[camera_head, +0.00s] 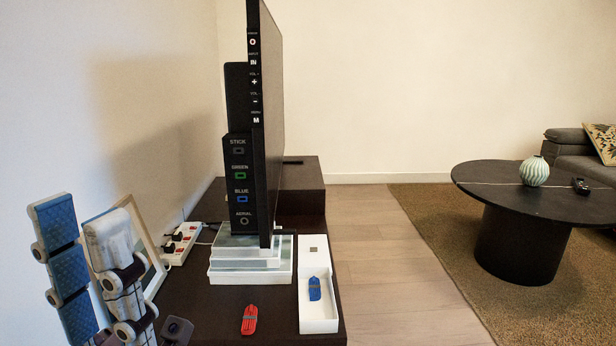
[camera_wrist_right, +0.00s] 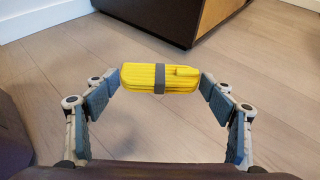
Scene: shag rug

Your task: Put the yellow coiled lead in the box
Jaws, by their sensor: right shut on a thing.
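The yellow coiled lead (camera_wrist_right: 160,78), with a grey band round its middle, is between the two fingers of my right gripper (camera_wrist_right: 161,80) in the right wrist view. That gripper is shut on its two ends, with wooden floor seen behind. The white open box (camera_head: 318,318) stands at the front right of the dark cabinet in the head view. A blue coiled lead (camera_head: 314,289) lies inside it. My left gripper (camera_head: 82,222) is at the lower left of the head view, open and empty, its fingers pointing up. The right gripper does not show in the head view.
A red coiled lead (camera_head: 249,320) lies on the cabinet (camera_head: 277,331) left of the box. A television (camera_head: 268,130) stands on stacked white boxes (camera_head: 250,279) behind it. A power strip (camera_head: 181,243) and a frame (camera_head: 150,262) are near the wall.

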